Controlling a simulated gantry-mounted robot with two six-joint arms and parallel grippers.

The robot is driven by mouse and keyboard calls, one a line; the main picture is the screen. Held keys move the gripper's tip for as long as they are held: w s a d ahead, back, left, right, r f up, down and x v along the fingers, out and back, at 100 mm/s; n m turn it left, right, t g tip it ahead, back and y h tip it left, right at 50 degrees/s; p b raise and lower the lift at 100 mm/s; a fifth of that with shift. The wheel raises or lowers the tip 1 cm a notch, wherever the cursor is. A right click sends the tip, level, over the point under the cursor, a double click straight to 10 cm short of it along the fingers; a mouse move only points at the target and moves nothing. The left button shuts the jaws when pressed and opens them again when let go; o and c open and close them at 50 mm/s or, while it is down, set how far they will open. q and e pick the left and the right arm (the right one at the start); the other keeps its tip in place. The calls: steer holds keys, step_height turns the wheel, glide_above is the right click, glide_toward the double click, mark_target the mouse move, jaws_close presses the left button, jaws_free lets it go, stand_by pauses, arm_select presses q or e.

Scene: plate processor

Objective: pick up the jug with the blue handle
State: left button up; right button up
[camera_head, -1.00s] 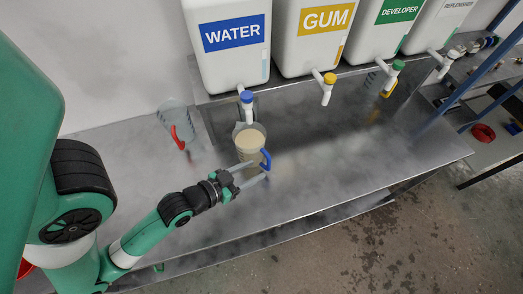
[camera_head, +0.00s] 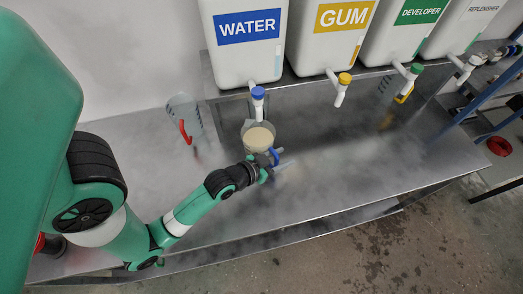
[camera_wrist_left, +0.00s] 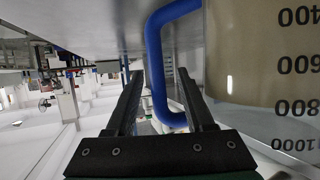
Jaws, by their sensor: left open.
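The jug with the blue handle (camera_head: 258,138) stands upright on the metal bench below the WATER tap and holds a beige liquid. Its blue handle (camera_head: 274,156) faces the front right. In the left wrist view the jug (camera_wrist_left: 262,50) fills the right side, with dark volume marks, and its handle (camera_wrist_left: 156,62) runs down between my two black fingers. My left gripper (camera_head: 284,164) is open at the handle, one finger on each side of it; it also shows in the left wrist view (camera_wrist_left: 161,74). I cannot tell whether a finger touches the handle. My right gripper is out of view.
A clear jug with a red handle (camera_head: 184,118) stands to the left on the bench. White WATER (camera_head: 246,55), GUM (camera_head: 325,45) and DEVELOPER (camera_head: 398,40) tanks line the back, their taps overhanging.

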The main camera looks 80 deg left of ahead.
arm_select(q)
steer(key=shift+w+a+f, duration=0.15)
steer(key=shift+w, duration=0.2)
jaws_close()
stand_by(1.1)
